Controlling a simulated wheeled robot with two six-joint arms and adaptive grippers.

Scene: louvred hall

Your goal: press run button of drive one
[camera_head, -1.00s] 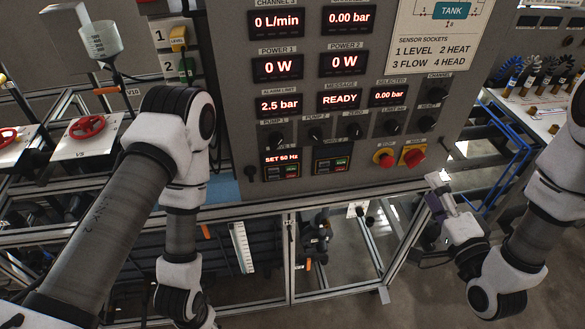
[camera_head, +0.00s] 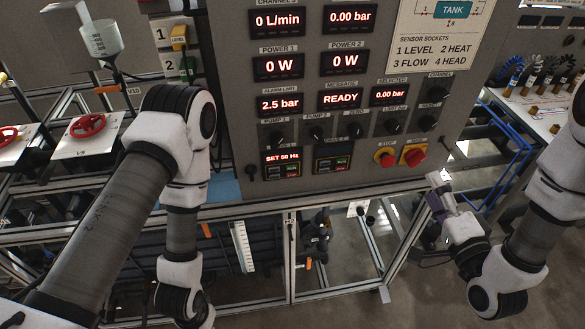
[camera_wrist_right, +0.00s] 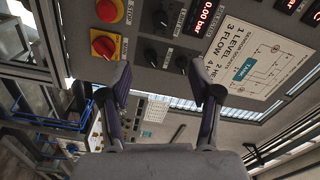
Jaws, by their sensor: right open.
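Drive one (camera_head: 281,165) is the left of two small drive units low on the grey control panel (camera_head: 350,183) in the head view. Its display reads SET 50 Hz. Small green and red buttons (camera_head: 292,170) sit under the display, too small to read. Drive two (camera_head: 332,158) is to its right. My right gripper (camera_head: 436,190) is open and empty, right of the panel's lower right part and well away from drive one. In the right wrist view, its two fingers (camera_wrist_right: 160,82) are spread apart with nothing between them. My left gripper is out of view below the left arm.
A red stop button (camera_head: 385,157) and a red-and-yellow main switch (camera_head: 414,155) sit on the panel between my right gripper and drive one. Several black knobs (camera_head: 354,132) line the row above. Metal frame rails (camera_head: 340,289) run below the panel. My left arm stands left of it.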

